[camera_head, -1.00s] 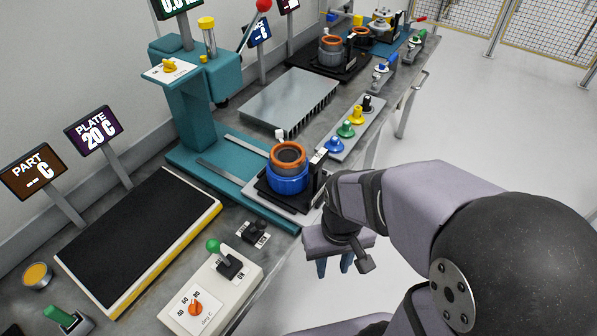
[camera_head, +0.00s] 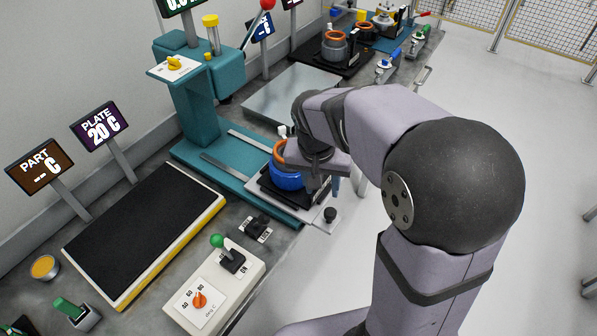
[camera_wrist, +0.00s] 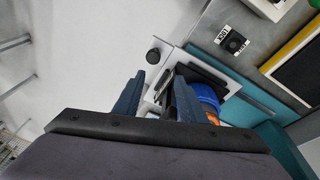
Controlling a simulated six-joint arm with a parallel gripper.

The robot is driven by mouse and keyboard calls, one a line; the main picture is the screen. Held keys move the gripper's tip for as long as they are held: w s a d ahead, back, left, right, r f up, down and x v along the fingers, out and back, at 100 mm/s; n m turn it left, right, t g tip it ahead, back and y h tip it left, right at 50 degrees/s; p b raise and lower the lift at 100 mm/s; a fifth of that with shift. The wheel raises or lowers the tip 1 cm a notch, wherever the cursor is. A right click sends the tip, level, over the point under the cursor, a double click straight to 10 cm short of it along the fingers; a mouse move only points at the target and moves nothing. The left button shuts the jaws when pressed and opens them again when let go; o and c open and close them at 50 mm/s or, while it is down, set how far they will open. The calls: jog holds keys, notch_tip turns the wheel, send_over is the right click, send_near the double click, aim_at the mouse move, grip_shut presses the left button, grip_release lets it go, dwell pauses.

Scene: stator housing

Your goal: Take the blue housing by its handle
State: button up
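The blue housing (camera_head: 287,179) with an orange ring on top stands upright on a black base over a light plate in the teal press. My gripper (camera_head: 324,184) is above its right side, where my wrist covers part of the ring and most of the black handle. In the wrist view, the two blue fingers of my gripper (camera_wrist: 158,77) are apart. The blue housing (camera_wrist: 207,94) shows just right of the right finger, partly hidden by it. Black parts by the housing show between and behind the fingers; I cannot tell whether the handle lies between them.
A black knob (camera_head: 330,214) stands on the light plate's front end, near my gripper. The teal press (camera_head: 195,110) rises behind left. A black heating plate (camera_head: 145,235) and a control box (camera_head: 216,292) lie to the left. Open floor is on the right.

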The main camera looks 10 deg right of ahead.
jog(key=w+r+m, duration=0.1)
jog(key=w+r, duration=0.1)
jog(key=w+r+m+t+h, duration=0.1)
jog(key=w, duration=0.2)
jog(key=w+r+m, duration=0.1)
jog(key=w+r, duration=0.1)
jog(key=w, duration=0.1)
jog(key=shift+d+r+m+p, duration=0.35)
jog(key=shift+m, duration=0.05)
jog(key=shift+w+p+x, duration=0.25)
jog(key=shift+p+x, duration=0.6)
jog(key=shift+x, duration=1)
jog(key=shift+w+p+x, duration=0.2)
jog(key=shift+p+x, duration=0.65)
jog(key=shift+x, duration=0.95)
jog(key=shift+d+r, duration=0.1)
jog(key=shift+r, duration=0.05)
jog(key=shift+c, duration=0.5)
grip_shut()
jog(key=shift+w+r+t, duration=0.15)
jog(key=shift+w+t, duration=0.1)
jog(key=shift+t, duration=0.05)
